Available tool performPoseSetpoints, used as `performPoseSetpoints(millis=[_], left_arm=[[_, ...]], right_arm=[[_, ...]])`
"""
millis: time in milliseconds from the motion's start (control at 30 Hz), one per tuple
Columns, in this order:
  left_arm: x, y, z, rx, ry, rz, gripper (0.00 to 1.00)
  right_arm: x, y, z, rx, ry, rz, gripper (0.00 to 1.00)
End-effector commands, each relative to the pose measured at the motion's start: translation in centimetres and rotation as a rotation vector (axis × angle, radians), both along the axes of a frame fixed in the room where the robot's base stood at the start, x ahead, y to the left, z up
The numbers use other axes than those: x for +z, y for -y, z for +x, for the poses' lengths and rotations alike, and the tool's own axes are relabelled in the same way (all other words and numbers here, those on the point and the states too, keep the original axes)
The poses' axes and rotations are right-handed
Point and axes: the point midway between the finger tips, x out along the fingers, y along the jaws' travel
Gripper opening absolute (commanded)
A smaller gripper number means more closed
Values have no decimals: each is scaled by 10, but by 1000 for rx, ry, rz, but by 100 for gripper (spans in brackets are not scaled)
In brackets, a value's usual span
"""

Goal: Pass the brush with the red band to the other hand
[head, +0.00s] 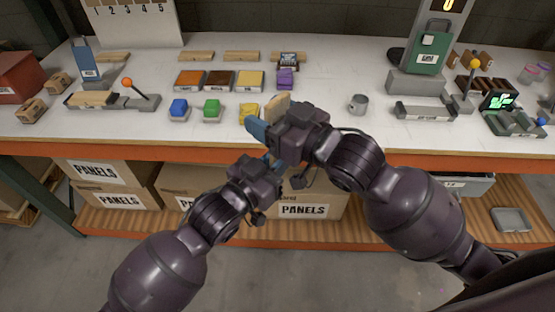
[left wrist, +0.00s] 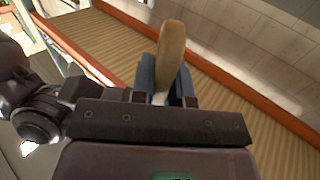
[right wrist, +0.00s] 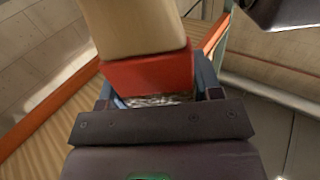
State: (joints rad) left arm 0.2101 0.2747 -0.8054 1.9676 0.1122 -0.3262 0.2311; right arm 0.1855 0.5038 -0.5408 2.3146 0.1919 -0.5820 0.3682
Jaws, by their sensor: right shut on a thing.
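The brush with the red band shows in the right wrist view (right wrist: 150,73), its pale bristle block and red band large above the fingers. My right gripper (head: 262,128) is shut on it below the band, in front of the table edge. In the left wrist view the brush's wooden handle (left wrist: 170,50) stands between the blue fingers of my left gripper (left wrist: 168,85). The fingers are close along both sides of the handle; I cannot tell whether they press on it. In the head view the left gripper is just below the right one, and the arms hide most of the brush.
The white table (head: 330,70) has an orange front edge. Panel boxes (head: 305,208) sit on the shelf below. The air before the table is otherwise clear.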

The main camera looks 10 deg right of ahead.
Motion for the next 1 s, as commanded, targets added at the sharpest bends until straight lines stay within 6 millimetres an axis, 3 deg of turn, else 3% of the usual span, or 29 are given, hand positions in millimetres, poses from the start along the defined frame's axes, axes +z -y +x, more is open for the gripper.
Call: performPoseSetpoints(millis=[67,100,267,633,1000], left_arm=[[0,1,-1,-3,0,-1,0],[0,1,-1,-3,0,-2,0],[0,1,-1,-3,0,-1,0],[0,1,-1,-2,1,-1,0],[0,1,-1,-2,1,-1,0]], right_arm=[[0,0,0,0,1,0,35],[0,0,0,0,1,0,65],[0,0,0,0,1,0,88],[0,4,-4,-1,-1,-1,88],[-1,38,-44,-1,0,-1,88]])
